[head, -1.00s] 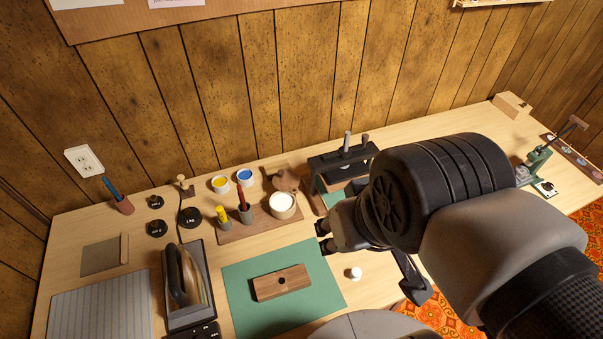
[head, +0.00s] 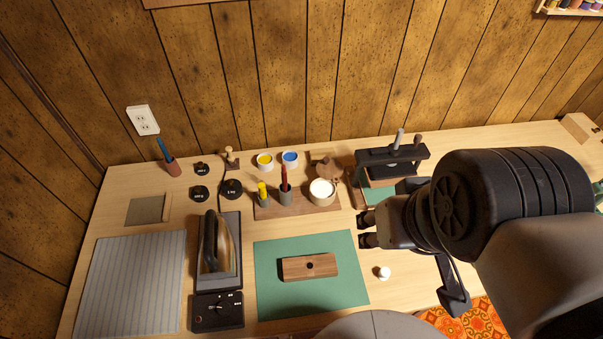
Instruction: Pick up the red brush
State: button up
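The red brush (head: 284,178) stands upright in a dark grey cup (head: 286,196) on a small wooden tray (head: 263,212) at the middle of the desk. A yellow-topped item (head: 262,191) stands just left of it. My gripper (head: 368,230) is to the right of the tray, apart from the brush, with dark finger parts showing at its left and below. The finger parts look spread, and I see nothing held. My wrist hides part of the gripper.
A white-topped round pot (head: 321,191) and a brown lidded pot (head: 326,168) are right of the brush. Yellow (head: 265,161) and blue (head: 290,158) paint pots stand behind. The green mat (head: 285,300) holds a wooden block (head: 309,267).

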aim_at(284, 176)
jog(key=l, duration=0.7)
jog(key=i+l, duration=0.15)
jog(key=l, duration=0.5)
